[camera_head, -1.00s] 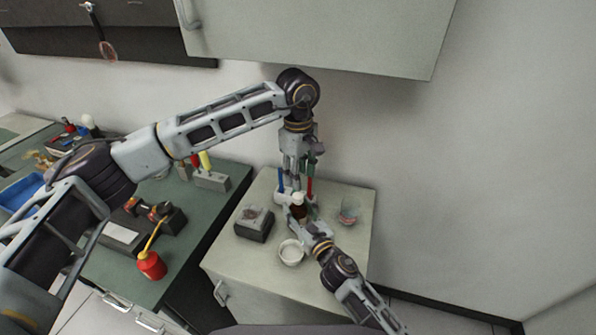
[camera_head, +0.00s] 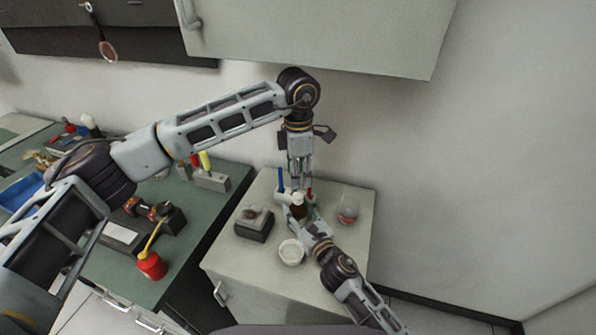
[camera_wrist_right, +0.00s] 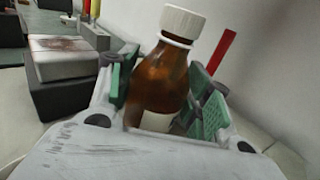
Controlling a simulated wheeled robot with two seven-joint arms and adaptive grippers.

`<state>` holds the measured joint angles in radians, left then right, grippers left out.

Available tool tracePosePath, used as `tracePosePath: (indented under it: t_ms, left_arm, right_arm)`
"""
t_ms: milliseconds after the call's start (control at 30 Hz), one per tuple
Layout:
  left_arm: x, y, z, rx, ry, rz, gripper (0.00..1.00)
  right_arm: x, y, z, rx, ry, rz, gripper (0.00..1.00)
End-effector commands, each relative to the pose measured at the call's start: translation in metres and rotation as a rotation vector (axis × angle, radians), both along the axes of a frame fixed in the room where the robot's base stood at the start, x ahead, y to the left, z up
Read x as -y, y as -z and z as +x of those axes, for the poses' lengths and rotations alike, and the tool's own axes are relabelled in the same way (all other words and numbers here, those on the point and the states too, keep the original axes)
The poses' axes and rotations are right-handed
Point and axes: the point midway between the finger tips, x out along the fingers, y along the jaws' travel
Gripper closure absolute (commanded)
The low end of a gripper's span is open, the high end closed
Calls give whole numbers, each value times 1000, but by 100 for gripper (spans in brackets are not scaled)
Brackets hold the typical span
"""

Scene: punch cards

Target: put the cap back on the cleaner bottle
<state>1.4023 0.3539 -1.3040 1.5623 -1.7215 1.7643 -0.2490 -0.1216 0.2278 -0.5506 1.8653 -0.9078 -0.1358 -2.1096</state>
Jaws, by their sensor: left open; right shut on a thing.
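The cleaner bottle (camera_head: 300,212) is brown and stands on the pale cabinet top. It shows large in the right wrist view (camera_wrist_right: 158,82), with a white ribbed cap (camera_wrist_right: 183,22) on its mouth. The cap (camera_head: 298,198) is also visible in the head view. My right gripper (camera_wrist_right: 165,98) is shut on the bottle, with green pads on both sides of its body. My left gripper (camera_head: 300,182) is open and points down just above the cap. Whether its fingertips touch the cap cannot be told; they are out of the right wrist view.
A blue upright piece (camera_head: 281,180) and a red one (camera_head: 310,192) stand behind the bottle. A dark box-like device (camera_head: 254,224) is to the left, a white bowl (camera_head: 291,252) in front, a glass vessel (camera_head: 348,210) to the right. A green bench (camera_head: 215,220) lies further left.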

Motion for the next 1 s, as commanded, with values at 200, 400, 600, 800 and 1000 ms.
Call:
tracePosePath:
  t_ms: [200, 400, 600, 800, 1000]
  left_arm:
    - [0, 0, 0, 0, -179, 4, 56]
    - [-1, 0, 0, 0, -343, 6, 56]
    - [-1, 0, 0, -1, -508, 9, 56]
    - [-1, 0, 1, -1, -674, 11, 56]
    - [-2, 0, 1, -1, -840, 13, 56]
  right_arm:
    - [0, 0, 0, 0, 0, 0, 100]
    - [0, 0, 0, 0, 0, 0, 100]
    - [0, 0, 0, 0, 0, 0, 100]
    - [0, 0, 0, 0, 0, 0, 100]
    - [0, 0, 0, 0, 0, 0, 100]
